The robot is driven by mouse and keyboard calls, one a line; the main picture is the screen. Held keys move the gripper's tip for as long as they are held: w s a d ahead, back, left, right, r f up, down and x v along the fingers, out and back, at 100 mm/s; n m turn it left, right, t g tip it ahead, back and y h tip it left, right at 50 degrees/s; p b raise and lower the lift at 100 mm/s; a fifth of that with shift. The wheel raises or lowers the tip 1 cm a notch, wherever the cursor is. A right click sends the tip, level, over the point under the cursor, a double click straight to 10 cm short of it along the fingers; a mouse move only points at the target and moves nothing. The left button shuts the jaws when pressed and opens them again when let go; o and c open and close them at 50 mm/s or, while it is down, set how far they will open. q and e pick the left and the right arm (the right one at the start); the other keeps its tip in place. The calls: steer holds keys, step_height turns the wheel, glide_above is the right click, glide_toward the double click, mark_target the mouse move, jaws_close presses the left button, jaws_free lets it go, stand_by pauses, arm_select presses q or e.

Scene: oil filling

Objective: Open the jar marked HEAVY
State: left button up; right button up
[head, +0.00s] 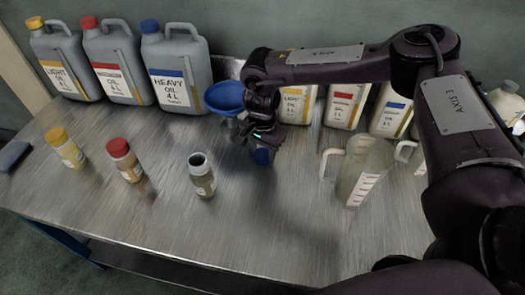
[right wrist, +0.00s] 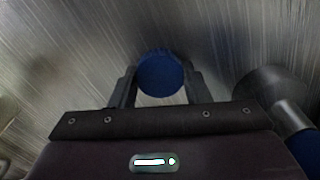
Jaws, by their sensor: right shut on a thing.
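A small clear jar (head: 203,176) stands upright on the metal table, its dark mouth open and without a lid; its label is too small to read. My right gripper (head: 262,152) is to the right of the jar and a little behind it. It is shut on a blue lid (head: 262,157), which shows between the two fingers in the right wrist view (right wrist: 160,75). The lid is low over the table; I cannot tell whether it touches. My left gripper is not in view.
A yellow-lidded jar (head: 65,148) and a red-lidded jar (head: 124,159) stand left. A blue funnel (head: 225,97) is close behind my right gripper. Large canisters, including HEAVY OIL (head: 174,72), line the back. A clear measuring jug (head: 362,170) stands right. The front table is clear.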

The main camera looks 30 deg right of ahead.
mark_target(263, 154)
steer(key=o, duration=1.1)
steer(key=shift+f, duration=0.15)
step_height(263, 154, up, 12)
steer(key=shift+r, duration=0.25)
steer(key=shift+f, duration=0.1)
